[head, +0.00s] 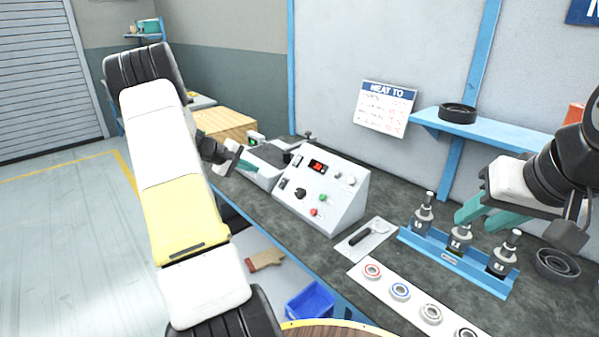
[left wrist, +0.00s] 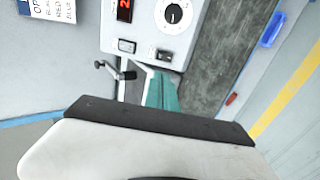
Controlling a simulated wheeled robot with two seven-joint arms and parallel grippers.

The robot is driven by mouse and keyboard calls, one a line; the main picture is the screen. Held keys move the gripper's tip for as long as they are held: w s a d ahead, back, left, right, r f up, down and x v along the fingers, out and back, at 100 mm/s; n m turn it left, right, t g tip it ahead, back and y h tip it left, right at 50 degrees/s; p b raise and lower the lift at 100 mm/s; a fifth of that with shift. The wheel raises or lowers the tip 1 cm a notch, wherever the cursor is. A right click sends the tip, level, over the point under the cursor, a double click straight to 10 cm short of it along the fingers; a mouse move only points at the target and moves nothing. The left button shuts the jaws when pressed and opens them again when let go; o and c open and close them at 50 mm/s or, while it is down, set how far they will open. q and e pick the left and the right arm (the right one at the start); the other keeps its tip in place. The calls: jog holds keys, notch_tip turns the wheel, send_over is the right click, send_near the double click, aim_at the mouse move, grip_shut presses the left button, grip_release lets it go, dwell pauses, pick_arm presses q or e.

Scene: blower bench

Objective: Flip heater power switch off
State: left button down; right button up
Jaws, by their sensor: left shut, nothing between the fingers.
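In the left wrist view, two small dark rocker switches, one (left wrist: 127,46) below the display and one (left wrist: 164,55) below the knob, show on the panel. Their labels are too small to read. My left gripper (head: 246,165) is shut and empty, just left of the box; its teal fingers (left wrist: 161,94) point toward the panel's lower edge. My right gripper (head: 482,213) looks open above the blue tool rack.
The blue rack (head: 455,263) holds three grey tools. A white strip with several rings (head: 400,291) and a plate with a black-handled tool (head: 365,238) lie on the dark bench. A blue shelf (head: 500,133) projects from the wall.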

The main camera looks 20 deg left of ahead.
pick_arm(q)
send_near(284, 180)
jog(key=x, duration=0.5)
jog(key=shift+w+f, duration=0.15)
jog(key=shift+f, duration=0.1)
jog(key=shift+w+d+f, duration=0.2)
jog(key=shift+w+f, duration=0.25)
jog(key=shift+w, duration=0.05)
jog(key=shift+w+d, duration=0.15)
jog(key=shift+w, duration=0.05)
jog(key=shift+w+d+r, duration=0.1)
jog(key=shift+r, duration=0.65)
